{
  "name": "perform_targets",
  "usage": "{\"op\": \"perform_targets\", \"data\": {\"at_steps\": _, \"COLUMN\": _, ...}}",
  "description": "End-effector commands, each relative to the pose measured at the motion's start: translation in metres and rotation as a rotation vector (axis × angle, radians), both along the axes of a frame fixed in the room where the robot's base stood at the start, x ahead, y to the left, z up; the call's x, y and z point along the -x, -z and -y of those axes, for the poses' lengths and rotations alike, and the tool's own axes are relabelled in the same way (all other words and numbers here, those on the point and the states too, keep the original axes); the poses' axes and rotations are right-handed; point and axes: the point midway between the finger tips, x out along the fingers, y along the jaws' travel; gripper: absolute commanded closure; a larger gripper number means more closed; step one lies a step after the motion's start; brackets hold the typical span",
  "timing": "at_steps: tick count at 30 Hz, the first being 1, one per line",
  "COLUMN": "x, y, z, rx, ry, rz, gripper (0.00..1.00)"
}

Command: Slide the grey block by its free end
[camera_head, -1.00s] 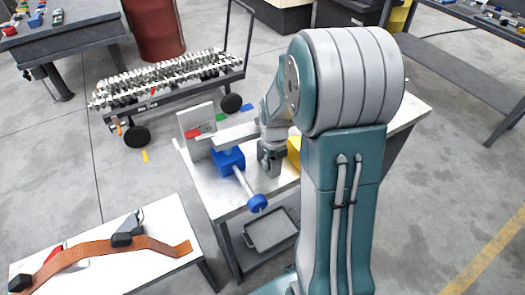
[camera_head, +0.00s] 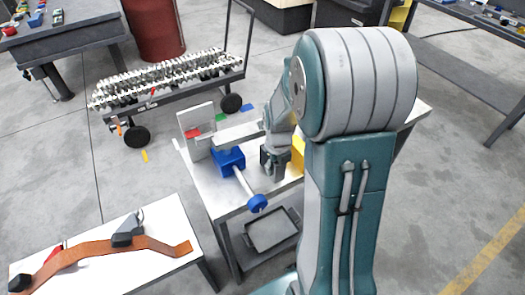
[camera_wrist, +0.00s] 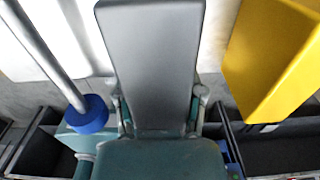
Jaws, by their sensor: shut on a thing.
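The grey block (camera_head: 236,133) is a long, flat light-grey bar above the white table, extending left from my gripper toward the upright light panel. My gripper (camera_head: 272,161) is at the block's right end; the arm partly hides the contact. In the wrist view the block (camera_wrist: 152,55) runs away from my gripper (camera_wrist: 158,118), between the finger linkages. The gripper is shut on this end. The fingertips are hidden. I cannot tell whether the block's far end touches the panel.
A blue vise-like fixture (camera_head: 229,160) with a rod and blue knob (camera_head: 257,203) stands in front of the block. A yellow block (camera_wrist: 268,60) is close on the gripper's other side. The upright panel (camera_head: 196,122) stands at the table's left. A dark tray (camera_head: 270,230) lies below.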

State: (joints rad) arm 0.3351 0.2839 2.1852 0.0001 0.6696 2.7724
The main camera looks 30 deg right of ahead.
Motion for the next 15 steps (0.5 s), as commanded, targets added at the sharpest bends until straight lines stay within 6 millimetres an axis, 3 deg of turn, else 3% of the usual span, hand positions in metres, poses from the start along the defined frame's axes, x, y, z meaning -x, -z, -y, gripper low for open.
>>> {"op": "perform_targets", "data": {"at_steps": 15, "x": 0.0111, "y": 0.0018, "z": -0.0001, "rx": -0.002, "ry": -0.001, "rz": -0.008, "gripper": 0.94}}
